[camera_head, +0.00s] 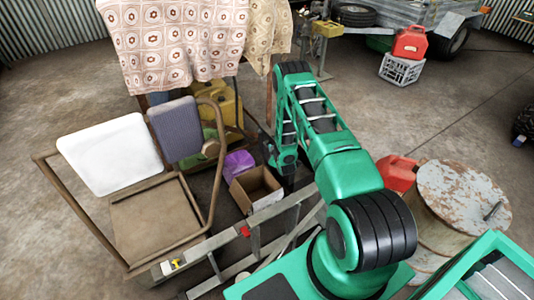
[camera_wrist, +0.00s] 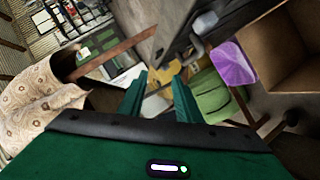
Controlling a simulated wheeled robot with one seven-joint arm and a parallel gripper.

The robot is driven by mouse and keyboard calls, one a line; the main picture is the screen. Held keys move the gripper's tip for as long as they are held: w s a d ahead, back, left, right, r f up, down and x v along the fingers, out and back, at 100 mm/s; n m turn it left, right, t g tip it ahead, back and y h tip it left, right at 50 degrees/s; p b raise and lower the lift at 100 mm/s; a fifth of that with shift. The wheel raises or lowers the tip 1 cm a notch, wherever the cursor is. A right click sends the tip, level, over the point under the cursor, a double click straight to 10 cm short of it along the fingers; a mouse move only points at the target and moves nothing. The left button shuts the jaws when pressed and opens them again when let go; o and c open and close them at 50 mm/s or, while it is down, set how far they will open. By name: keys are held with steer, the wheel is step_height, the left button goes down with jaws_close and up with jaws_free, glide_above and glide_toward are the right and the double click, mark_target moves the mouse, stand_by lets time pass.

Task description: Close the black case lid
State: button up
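My gripper (camera_wrist: 159,95) shows in the wrist view as two green fingers with a clear gap and nothing between them. In the head view my green arm reaches down beside the patterned cloth, and its end is by the cardboard box (camera_head: 255,188). I cannot clearly make out a black case or its lid in the head view; my arm covers part of that area. In the wrist view a dark grey slab (camera_wrist: 160,30) with a dark bracket-like part is beyond the fingertips. I cannot tell whether it belongs to the case.
A purple object (camera_head: 238,162) is beside the cardboard box. A yellow container (camera_head: 222,108) stands under the patterned cloth (camera_head: 185,45). A chair-like brown frame (camera_head: 150,215) with a white panel is at left.

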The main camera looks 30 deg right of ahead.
steer(key=s+a+f+n+t, duration=0.1)
steer(key=s+a+f+t, duration=0.2)
steer(key=f, duration=0.4)
steer(key=shift+g, duration=0.6)
steer(key=x, duration=0.9)
steer(key=shift+w+d+f, duration=0.15)
steer(key=shift+d+f, duration=0.25)
